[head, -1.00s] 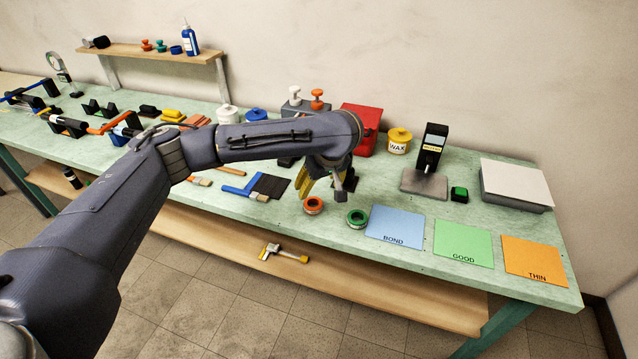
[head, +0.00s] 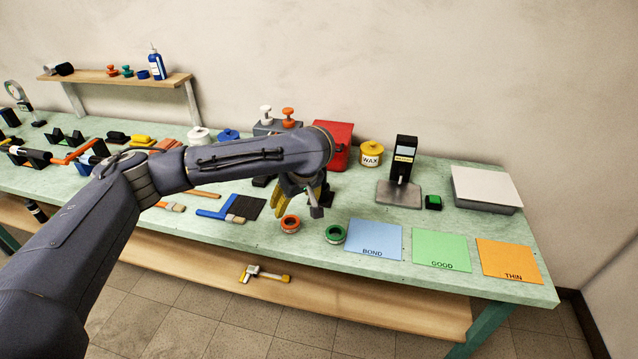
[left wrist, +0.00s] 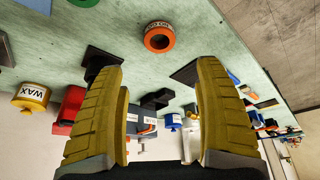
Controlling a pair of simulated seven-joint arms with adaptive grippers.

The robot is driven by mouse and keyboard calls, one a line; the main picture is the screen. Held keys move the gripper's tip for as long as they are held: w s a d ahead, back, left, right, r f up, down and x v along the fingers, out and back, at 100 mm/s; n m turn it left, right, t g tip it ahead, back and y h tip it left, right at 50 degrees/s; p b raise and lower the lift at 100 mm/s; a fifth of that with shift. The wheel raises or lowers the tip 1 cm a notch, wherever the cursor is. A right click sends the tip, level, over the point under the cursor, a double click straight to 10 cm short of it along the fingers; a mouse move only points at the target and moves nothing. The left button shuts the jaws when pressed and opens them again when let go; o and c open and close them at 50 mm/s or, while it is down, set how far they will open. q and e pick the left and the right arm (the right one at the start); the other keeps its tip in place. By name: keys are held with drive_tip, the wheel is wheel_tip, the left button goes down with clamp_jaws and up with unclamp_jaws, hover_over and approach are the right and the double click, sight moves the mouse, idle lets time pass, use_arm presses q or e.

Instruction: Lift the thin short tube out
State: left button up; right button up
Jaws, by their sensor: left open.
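My left gripper (head: 312,200) hangs over the middle of the bench with its yellow fingers pointing down. It is open, and the left wrist view shows nothing between its fingers (left wrist: 160,100). It is apart from the orange ring (head: 290,224), which lies in front of it; the ring also shows in the left wrist view (left wrist: 159,37). I cannot pick out the thin short tube for sure; my left arm and gripper hide part of the bench. A black block (left wrist: 102,62) stands near one finger in the left wrist view. My right gripper is not in view.
Blue BOND (head: 374,239), green GOOD (head: 441,249) and orange THIN (head: 508,259) cards lie at the right front. A green ring (head: 335,234), red box (head: 333,132), WAX pot (head: 370,154) and black device (head: 403,160) stand near. A grey box (head: 486,189) sits far right.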

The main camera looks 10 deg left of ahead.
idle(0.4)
